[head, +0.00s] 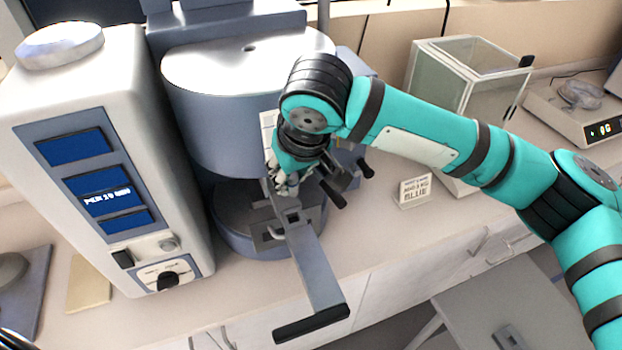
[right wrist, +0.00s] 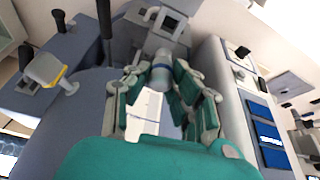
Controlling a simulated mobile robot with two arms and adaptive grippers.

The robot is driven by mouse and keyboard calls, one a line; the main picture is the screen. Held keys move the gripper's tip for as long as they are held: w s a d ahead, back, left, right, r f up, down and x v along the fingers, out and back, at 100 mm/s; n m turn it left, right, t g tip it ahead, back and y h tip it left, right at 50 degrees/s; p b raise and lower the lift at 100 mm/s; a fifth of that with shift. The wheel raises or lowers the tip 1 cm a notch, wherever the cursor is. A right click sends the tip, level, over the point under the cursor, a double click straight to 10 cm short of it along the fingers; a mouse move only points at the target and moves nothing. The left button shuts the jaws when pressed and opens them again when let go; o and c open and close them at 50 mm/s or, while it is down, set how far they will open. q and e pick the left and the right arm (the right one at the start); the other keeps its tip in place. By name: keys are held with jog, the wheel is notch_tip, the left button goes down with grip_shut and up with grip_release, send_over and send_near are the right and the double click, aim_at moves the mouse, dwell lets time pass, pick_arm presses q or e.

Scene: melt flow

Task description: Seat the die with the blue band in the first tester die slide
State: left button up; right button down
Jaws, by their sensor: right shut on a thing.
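My right gripper (head: 287,188) points down just above the inner end of the pulled-out die slide (head: 315,268), under the tester's large grey-blue barrel (head: 215,125). The slide is a flat grey bar with a black handle at its front end. In the right wrist view the right gripper (right wrist: 162,85) is shut on a small silver die with a blue band (right wrist: 161,70). The slide's square frame with a dark opening (right wrist: 170,22) lies beyond the die there. I cannot tell whether the die touches it. In the head view the die is hidden by the fingers. My left gripper is not in view.
The tester's white control housing (head: 110,130) stands close on the left. Black-handled levers (head: 335,195) stick out right of the gripper. A small card reading BLUE (head: 415,190) and a glass box (head: 465,80) stand farther right. Counter between card and tester is clear.

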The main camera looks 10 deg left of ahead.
aim_at(294, 193)
jog(key=shift+s+a+r, duration=0.1)
jog(key=shift+a+r, duration=0.05)
jog(key=shift+r, duration=0.05)
dwell(0.3)
jog(key=shift+r+p, duration=0.1)
jog(key=shift+p, duration=0.4)
jog(key=shift+f+b, duration=0.6)
jog(key=shift+f, duration=0.3)
jog(key=shift+f+b, duration=0.95)
jog(key=shift+f, duration=1.2)
jog(key=shift+p, duration=0.5)
